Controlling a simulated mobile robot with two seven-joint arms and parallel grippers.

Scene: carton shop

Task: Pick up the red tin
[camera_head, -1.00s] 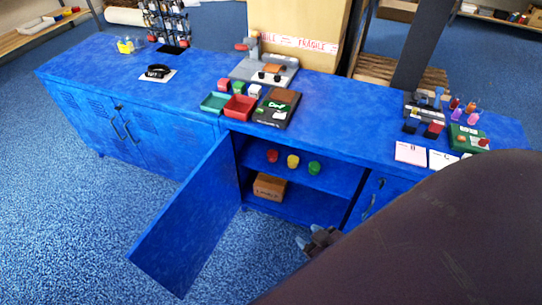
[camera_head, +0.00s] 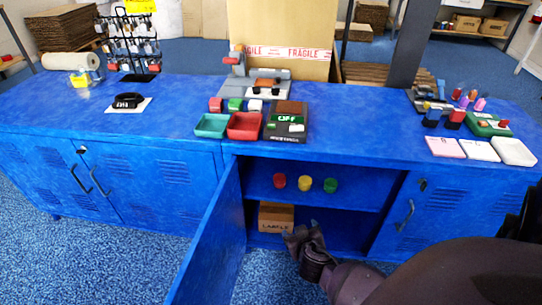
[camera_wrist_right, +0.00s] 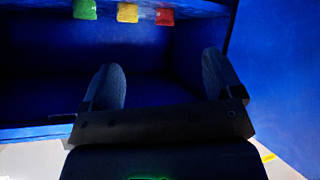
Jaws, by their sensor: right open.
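The red tin (camera_head: 279,181) stands on the upper shelf inside the open blue cabinet, left of a yellow tin (camera_head: 304,184) and a green tin (camera_head: 330,185). In the right wrist view the red tin (camera_wrist_right: 165,16) is at the top edge, and the row's order is reversed, with the green tin at the left. My right gripper (camera_head: 302,237) is in front of the cabinet opening, lower than the shelf and apart from the tins. In the wrist view its fingers (camera_wrist_right: 162,78) are spread with nothing between them. My left gripper is not in view.
The open cabinet door (camera_head: 212,245) juts out left of the gripper. A cardboard box (camera_head: 276,218) sits in the lower compartment, partly behind the gripper. The blue worktop (camera_head: 350,135) overhangs the shelf and carries trays, a card machine and stamps.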

